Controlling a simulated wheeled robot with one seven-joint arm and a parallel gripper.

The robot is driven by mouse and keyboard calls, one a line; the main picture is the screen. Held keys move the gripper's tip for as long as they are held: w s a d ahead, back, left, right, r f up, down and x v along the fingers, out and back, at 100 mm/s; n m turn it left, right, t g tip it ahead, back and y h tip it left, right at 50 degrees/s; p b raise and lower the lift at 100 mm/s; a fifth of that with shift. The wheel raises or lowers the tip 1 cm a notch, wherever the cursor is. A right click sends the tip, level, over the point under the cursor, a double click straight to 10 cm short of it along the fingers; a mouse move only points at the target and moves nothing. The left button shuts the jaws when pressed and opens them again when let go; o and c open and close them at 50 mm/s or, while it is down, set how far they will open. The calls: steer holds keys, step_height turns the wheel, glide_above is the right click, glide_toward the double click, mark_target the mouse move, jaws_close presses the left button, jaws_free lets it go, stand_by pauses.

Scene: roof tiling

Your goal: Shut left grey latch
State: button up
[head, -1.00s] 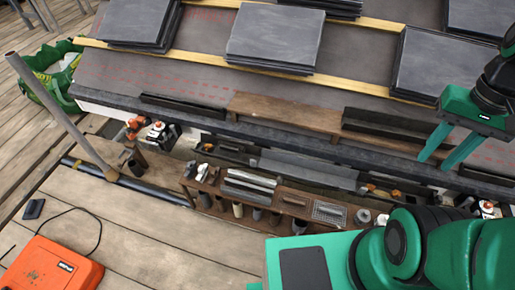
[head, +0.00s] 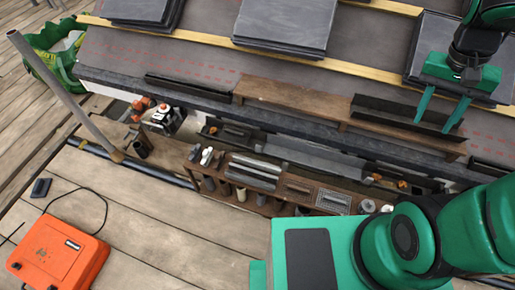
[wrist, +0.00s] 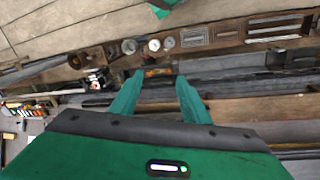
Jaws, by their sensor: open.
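An orange case (head: 58,252) with a dark label lies on the wooden deck at the lower left of the head view. I cannot make out a grey latch on it or anywhere else in these frames. My gripper (head: 434,126) is at the upper right of the head view, open and empty, in front of the roof slope and far from the case. In the wrist view my gripper (wrist: 160,85) has its two green fingers apart, with nothing between them that they hold. The case does not show in the wrist view.
A tool rack (head: 292,190) runs along the roof edge. Slate stacks (head: 287,22) lie on the roof battens. A grey pole (head: 65,92) slants at the left, near a green bag (head: 50,60). A black cable lies by the case, with open deck (head: 165,225) beside it.

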steer(key=w+a+f+h, duration=0.1)
steer(key=w+a+f, duration=0.2)
steer(key=w, duration=0.2)
steer(key=w+a+f+t+h, duration=0.1)
steer(key=w+a+f+h, duration=0.15)
steer(key=w, duration=0.35)
steer(key=w+a+f+h, duration=0.1)
steer(key=w+a+f, duration=0.15)
steer(key=w, duration=0.25)
steer(key=w+a+f+t+h, duration=0.25)
steer(key=w+a+f, duration=0.45)
steer(key=a+f, duration=0.45)
steer(key=n+t+y, duration=0.4)
steer(key=t, duration=0.6)
glide_toward(258, 146)
steer(key=x, duration=0.8)
steer(key=shift+w+d, duration=0.15)
steer(key=c, duration=1.1)
